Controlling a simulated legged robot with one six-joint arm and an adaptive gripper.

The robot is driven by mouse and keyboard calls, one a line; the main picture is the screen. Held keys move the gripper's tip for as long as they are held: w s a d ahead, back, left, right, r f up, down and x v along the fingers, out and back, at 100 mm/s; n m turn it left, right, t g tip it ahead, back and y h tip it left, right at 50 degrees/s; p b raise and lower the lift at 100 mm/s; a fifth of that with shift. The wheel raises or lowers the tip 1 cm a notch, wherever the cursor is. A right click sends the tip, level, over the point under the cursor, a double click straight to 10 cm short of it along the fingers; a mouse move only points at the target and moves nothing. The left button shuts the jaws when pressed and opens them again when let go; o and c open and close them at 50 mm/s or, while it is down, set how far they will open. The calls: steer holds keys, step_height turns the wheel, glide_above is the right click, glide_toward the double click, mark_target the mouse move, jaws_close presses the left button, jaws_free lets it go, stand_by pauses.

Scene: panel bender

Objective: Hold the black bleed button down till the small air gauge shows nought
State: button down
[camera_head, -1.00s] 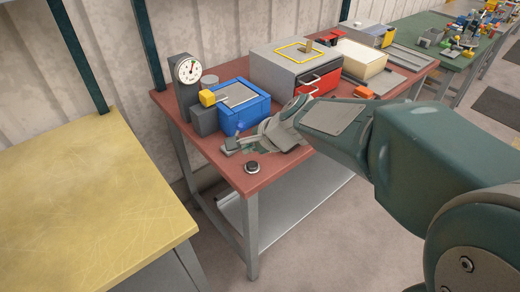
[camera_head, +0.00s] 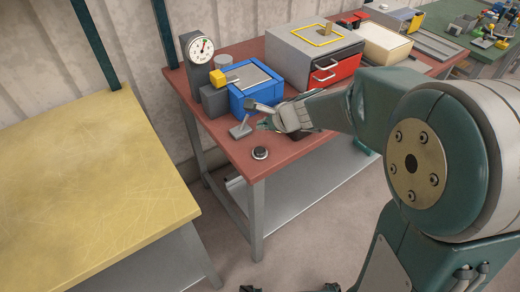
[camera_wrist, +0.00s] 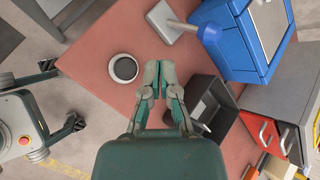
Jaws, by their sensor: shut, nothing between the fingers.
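The black bleed button (camera_head: 261,153), round in a pale ring, sits near the front corner of the red-topped bench. In the wrist view the button (camera_wrist: 124,68) lies left of my fingertips, clear of them. My gripper (camera_head: 264,124) is shut and empty over the bench, behind the button in the head view. Its fingertips (camera_wrist: 160,73) are together in the wrist view. The small air gauge (camera_head: 200,49) has a white dial and stands at the bench's back left corner. Its needle points up, but the figures are too small to read.
A lever on a grey base (camera_head: 241,130) stands close to my gripper, with a blue box (camera_head: 256,90) behind it. A dark open bin (camera_wrist: 205,105) lies right of my fingers. A grey cabinet with a red drawer (camera_head: 337,69) is farther back. Bench around the button is clear.

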mark_target(257, 148)
steer(key=f, duration=0.6)
steer(key=shift+a+f, duration=0.1)
steer(key=shift+a, duration=0.3)
steer(key=shift+f, duration=0.2)
steer(key=shift+d+f, duration=0.1)
steer(key=shift+d, duration=0.2)
steer(key=shift+a, duration=0.15)
steer(key=shift+f, duration=0.1)
stand_by(0.3)
steer(key=shift+f, duration=0.25)
steer(key=shift+s+f, duration=0.1)
steer(key=shift+f, duration=0.4)
stand_by(1.6)
steer(key=shift+r, duration=0.1)
stand_by(1.8)
steer(key=shift+r, duration=0.8)
